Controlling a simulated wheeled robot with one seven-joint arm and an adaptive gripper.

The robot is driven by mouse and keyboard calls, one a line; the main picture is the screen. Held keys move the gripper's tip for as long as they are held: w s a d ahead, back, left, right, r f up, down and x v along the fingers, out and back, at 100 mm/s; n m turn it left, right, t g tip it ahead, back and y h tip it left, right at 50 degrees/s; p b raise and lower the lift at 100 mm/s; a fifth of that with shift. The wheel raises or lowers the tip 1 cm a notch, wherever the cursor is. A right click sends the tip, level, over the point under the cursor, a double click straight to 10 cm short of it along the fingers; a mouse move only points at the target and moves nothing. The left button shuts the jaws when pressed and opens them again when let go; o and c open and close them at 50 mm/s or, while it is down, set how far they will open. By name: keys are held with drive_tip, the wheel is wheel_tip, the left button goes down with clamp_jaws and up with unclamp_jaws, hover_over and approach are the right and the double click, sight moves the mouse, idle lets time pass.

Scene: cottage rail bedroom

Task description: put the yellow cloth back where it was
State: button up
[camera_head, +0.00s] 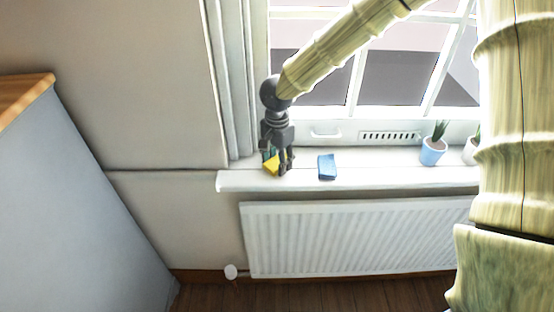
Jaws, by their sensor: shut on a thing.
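The yellow cloth (271,165) is at the left end of the white windowsill (231,181), partly hidden by the fingers. My gripper (280,168) points down over the sill and is shut on the yellow cloth. A small teal patch shows beside the cloth, between the fingers; I cannot tell what it is. I cannot tell whether the cloth touches the sill. A blue cloth (327,167) lies on the sill a little to the right of my gripper, apart from it.
A plant in a light blue pot (432,152) stands farther right on the sill, with another pot (470,152) partly hidden by my arm. The window is behind. A radiator (350,238) is below. A wood-topped grey cabinet (70,200) is at left. The sill between blue cloth and pots is clear.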

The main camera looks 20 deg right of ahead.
sight(277, 159)
drive_tip(key=o, duration=1)
drive_tip(key=shift+f, duration=0.1)
wheel_tip(277, 159, up, 12)
drive_tip(key=shift+r+b, duration=0.2)
drive_tip(key=shift+b, duration=0.15)
